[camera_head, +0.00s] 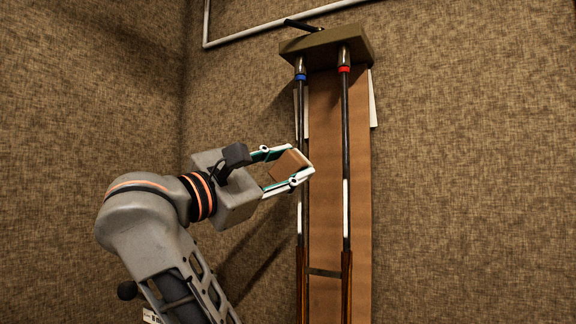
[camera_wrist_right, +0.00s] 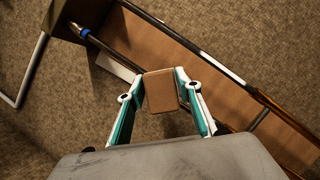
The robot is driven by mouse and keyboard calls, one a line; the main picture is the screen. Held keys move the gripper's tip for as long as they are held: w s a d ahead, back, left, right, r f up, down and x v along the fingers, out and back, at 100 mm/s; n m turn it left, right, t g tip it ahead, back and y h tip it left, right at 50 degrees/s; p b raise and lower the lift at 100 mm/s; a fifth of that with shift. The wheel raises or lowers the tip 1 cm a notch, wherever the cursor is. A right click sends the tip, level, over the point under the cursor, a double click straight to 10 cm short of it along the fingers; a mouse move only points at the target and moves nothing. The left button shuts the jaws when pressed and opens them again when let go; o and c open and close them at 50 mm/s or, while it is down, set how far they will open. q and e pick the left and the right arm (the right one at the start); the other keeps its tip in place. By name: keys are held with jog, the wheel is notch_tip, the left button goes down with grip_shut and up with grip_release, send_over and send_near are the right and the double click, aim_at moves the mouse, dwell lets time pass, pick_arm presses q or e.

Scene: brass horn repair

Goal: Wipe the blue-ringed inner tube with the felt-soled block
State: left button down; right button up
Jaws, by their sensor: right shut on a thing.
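The blue-ringed inner tube (camera_head: 300,130) hangs upright on the left of the board in the head view, with its blue ring near the top. In the right wrist view the tube (camera_wrist_right: 108,52) runs diagonally behind the block, with its blue ring at upper left. My right gripper (camera_head: 302,164) is shut on the brown felt-soled block (camera_head: 288,165), which also shows between the fingers in the wrist view (camera_wrist_right: 161,91). The block is close beside the tube's middle; I cannot tell whether they touch. Its felt sole cannot be made out. My left gripper is not in view.
A red-ringed tube (camera_head: 346,130) hangs parallel to the right. Both hang from a dark top block (camera_head: 325,47) over a brown board (camera_head: 325,220). A crossbar (camera_head: 324,272) joins them low down. A pale pipe (camera_head: 265,27) runs along the wall.

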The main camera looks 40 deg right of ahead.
jog(key=shift+w+d, duration=0.45)
jog(key=shift+d, duration=0.4)
dwell(0.5)
jog(key=shift+r+p, duration=0.15)
jog(key=shift+p, duration=0.15)
jog(key=shift+a+r+p, duration=0.1)
jog(key=shift+r+p, duration=1.1)
jog(key=shift+r, duration=0.35)
jog(key=shift+r+p, duration=0.7)
jog(key=shift+r, duration=0.25)
jog(key=shift+d+r, duration=0.2)
jog(key=shift+r, duration=2.1)
notch_tip(320, 180, up, 6)
